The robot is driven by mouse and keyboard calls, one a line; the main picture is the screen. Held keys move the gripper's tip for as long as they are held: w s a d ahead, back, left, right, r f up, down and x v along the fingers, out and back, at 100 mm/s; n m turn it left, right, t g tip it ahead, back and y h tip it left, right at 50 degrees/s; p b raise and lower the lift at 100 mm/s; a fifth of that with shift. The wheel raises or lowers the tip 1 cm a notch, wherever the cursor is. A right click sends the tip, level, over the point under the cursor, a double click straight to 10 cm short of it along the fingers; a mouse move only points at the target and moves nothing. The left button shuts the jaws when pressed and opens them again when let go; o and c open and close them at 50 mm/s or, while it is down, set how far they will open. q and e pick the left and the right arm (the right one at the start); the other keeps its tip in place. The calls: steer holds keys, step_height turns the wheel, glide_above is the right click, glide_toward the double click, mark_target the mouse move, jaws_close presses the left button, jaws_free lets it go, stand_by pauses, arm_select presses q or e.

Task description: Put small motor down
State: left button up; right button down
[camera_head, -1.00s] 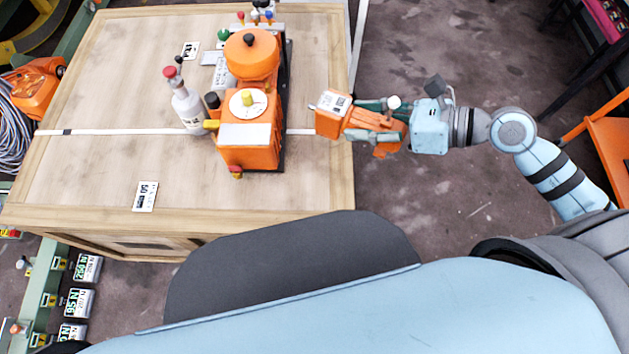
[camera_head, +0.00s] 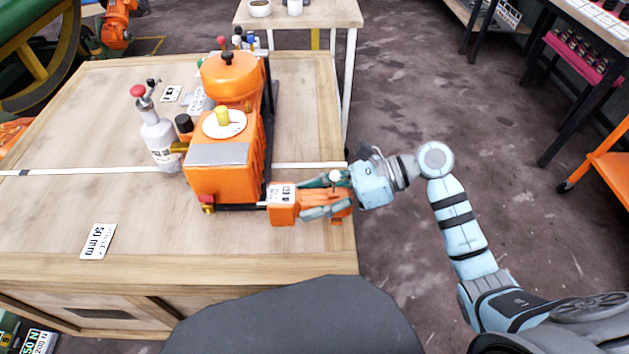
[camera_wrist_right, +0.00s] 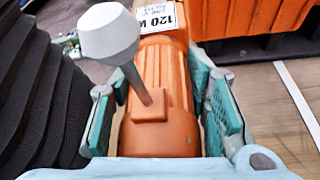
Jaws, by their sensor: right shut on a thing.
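The small motor (camera_head: 284,209) is an orange ribbed body with a white label on its end. My right gripper (camera_head: 326,198) is shut on it, with the teal fingers on both sides. In the right wrist view the motor (camera_wrist_right: 168,85) lies between the finger pads, its label reading 120. It is over the right part of the wooden table (camera_head: 150,230), close beside the large orange machine (camera_head: 225,180). I cannot tell whether it touches the table top. My left gripper is not in view.
A white bottle with a red knob (camera_head: 158,140) stands left of the machine. A 50 mm card (camera_head: 98,241) lies at the table's front left. A white line crosses the table. A smaller table (camera_head: 330,14) stands behind.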

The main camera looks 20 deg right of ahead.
step_height(320, 180, down, 3)
steer(key=shift+w+r, duration=0.1)
steer(key=shift+r, duration=0.05)
step_height(320, 180, down, 4)
steer(key=shift+r+b, duration=0.1)
steer(key=shift+b, duration=0.65)
steer(key=shift+f, duration=0.25)
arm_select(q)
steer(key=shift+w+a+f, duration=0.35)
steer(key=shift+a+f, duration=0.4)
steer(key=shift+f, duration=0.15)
arm_select(e)
steer(key=shift+f, duration=0.1)
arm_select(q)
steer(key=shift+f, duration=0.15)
arm_select(e)
steer(key=c, duration=0.9)
jaws_free()
